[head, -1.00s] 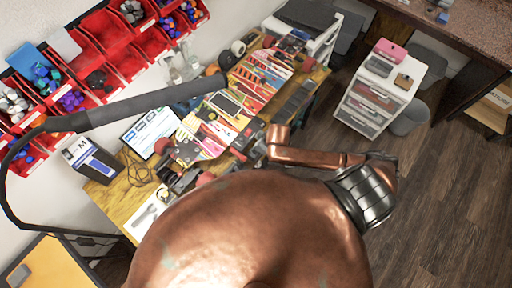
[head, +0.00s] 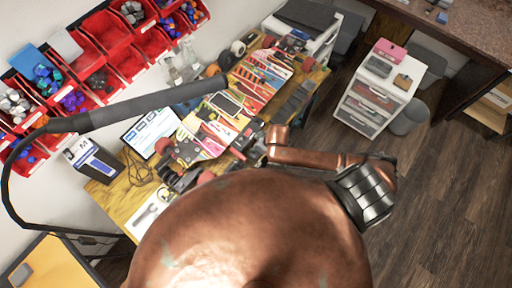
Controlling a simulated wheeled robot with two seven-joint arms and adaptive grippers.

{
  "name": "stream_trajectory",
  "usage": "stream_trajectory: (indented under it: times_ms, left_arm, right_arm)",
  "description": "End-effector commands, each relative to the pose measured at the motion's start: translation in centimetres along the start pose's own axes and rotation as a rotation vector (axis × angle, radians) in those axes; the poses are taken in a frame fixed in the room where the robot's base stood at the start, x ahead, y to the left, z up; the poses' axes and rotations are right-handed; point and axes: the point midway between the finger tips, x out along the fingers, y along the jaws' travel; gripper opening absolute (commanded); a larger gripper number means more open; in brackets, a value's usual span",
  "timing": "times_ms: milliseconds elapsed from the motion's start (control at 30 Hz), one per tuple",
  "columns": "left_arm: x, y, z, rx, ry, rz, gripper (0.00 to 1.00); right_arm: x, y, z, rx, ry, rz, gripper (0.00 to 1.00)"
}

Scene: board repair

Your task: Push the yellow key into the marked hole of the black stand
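A small black piece with pale spots (head: 187,151) is on the workbench, left of the middle. I cannot tell whether it is the black stand. I cannot make out the yellow key or a marked hole. A copper arm comes in from the right, and the dark end at its tip, my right gripper (head: 252,140), is over the workbench, right of the black piece. Its fingers are too small and dark to tell open from shut. I cannot pick out my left gripper. A large copper rounded form covers the lower middle and hides the near part of the bench.
The wooden workbench (head: 107,196) holds a screen (head: 150,131), a tool board (head: 262,76) and red wheels. A dark lamp arm (head: 150,104) crosses above it. Red bins (head: 103,30) hang on the wall. A white drawer unit (head: 376,88) stands right.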

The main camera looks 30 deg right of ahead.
Motion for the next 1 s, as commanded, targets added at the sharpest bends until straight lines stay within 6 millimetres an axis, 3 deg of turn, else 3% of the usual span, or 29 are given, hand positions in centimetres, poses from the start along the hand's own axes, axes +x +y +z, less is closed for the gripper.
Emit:
stream_trajectory:
  times_ms: [1000]
  left_arm:
    - [0.10,0.02,0.02,0.000,0.000,0.000,0.40]
  right_arm:
    - [0.81,0.00,0.32,0.000,0.000,0.000,0.00]
